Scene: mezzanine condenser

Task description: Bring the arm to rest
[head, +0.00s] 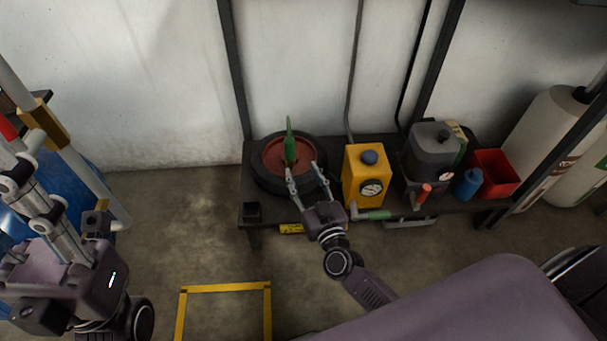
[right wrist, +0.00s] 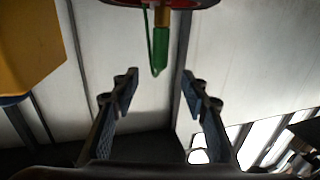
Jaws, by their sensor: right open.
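My right gripper (head: 304,184) is open in front of a round dark container with a red inside (head: 272,158) on the low black bench. A green-handled object (head: 289,140) stands up at that red inside. In the right wrist view the green handle (right wrist: 159,48) hangs beyond the open fingers (right wrist: 160,90), apart from them, and nothing is between the fingers. My left gripper (head: 30,170) is at the left edge of the head view. Its fingertips are not clear enough to tell its state.
On the bench (head: 264,226) stand a yellow box with a gauge (head: 364,190), a grey canister (head: 430,150), a blue bottle (head: 468,184) and a red bin (head: 496,172). A yellow-taped outline (head: 225,289) marks the floor. A blue drum (head: 85,178) is at left. White cylinders (head: 545,125) stand at right.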

